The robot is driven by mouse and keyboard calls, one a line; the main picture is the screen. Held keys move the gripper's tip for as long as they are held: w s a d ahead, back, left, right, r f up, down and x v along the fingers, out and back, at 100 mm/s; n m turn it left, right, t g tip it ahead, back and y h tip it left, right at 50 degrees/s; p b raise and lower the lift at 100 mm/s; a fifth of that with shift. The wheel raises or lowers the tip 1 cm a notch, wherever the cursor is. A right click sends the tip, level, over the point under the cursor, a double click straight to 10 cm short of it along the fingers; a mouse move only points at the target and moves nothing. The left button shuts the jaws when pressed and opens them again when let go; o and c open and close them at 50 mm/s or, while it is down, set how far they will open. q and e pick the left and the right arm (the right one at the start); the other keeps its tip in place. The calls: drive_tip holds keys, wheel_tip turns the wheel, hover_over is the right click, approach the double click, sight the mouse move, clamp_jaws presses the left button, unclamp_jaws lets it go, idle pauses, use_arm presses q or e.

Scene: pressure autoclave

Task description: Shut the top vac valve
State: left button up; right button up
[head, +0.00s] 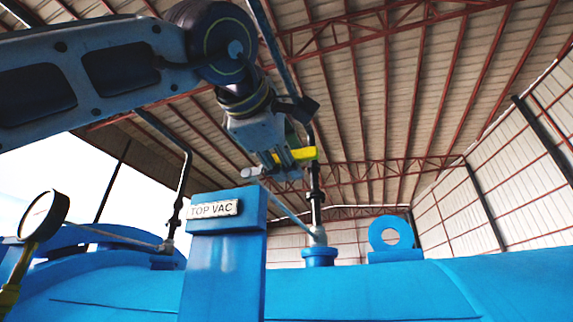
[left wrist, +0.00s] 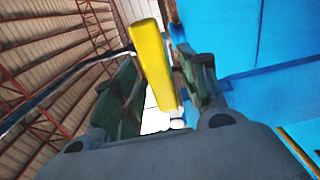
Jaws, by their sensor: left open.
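The top vac valve's yellow handle (head: 299,156) shows above and right of the blue post (head: 222,270) with the "TOP VAC" sign (head: 214,209). A pale round end (head: 251,172) sticks out to the left of the handle. My left gripper (head: 285,170) reaches down to the handle from above and is open. In the left wrist view the yellow handle (left wrist: 153,62) stands between the two dark green fingers. I cannot tell whether either finger touches it. The gripper hides part of the valve body. My right gripper is not in view.
The blue autoclave shell (head: 370,290) fills the bottom. A dark vertical pipe (head: 316,195) rises just right of the valve, and another pipe (head: 183,190) stands left. A lifting ring (head: 391,234) is further right. A gauge (head: 44,216) is at far left. Upper right is open.

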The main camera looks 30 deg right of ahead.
use_arm(q)
drive_tip(key=v, duration=1.1)
drive_tip(key=shift+s+a, duration=0.2)
drive_tip(key=shift+a, duration=0.05)
idle(0.5)
